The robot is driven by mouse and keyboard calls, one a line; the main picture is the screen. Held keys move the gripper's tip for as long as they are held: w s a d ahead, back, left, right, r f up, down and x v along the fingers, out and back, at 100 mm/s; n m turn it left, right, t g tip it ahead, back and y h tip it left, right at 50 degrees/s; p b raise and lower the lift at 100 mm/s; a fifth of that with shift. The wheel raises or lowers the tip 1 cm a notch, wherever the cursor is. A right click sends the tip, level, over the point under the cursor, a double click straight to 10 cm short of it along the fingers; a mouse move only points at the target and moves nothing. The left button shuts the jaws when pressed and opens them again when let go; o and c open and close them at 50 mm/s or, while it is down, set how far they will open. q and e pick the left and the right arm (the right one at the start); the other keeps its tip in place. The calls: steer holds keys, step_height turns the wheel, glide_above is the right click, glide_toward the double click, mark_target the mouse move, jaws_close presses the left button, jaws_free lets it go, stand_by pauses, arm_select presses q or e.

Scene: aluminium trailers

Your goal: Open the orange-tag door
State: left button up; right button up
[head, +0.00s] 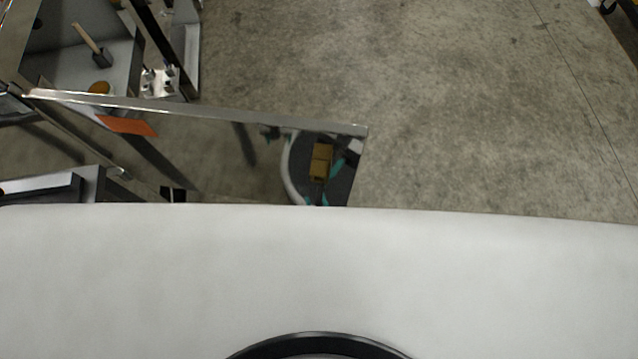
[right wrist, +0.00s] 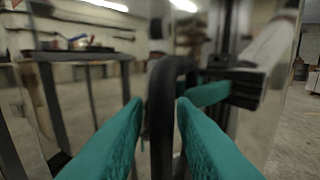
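The orange-tag door (head: 215,165) is a mirror-like metal panel at the left of the head view, standing out from the trailer frame. Its orange tag (head: 128,125) shows near its left end. In the right wrist view, a dark upright handle (right wrist: 160,115) stands in front of the shiny panel. My right gripper (right wrist: 159,103) has two teal fingers, spread apart with the handle between their tips; small gaps seem to show on both sides. Neither gripper shows directly in the head view; only teal parts show reflected in the door. My left gripper is out of sight.
Beyond the door at upper left are a grey compartment (head: 55,62) with a hammer (head: 92,44) and a round yellow-brown thing (head: 99,88). A grey ledge (head: 50,188) is at lower left. Bare concrete floor (head: 430,110) lies open to the right.

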steer(key=shift+o, duration=0.4)
steer(key=shift+s, duration=0.1)
steer(key=b+v, duration=0.2)
steer(key=v, duration=1)
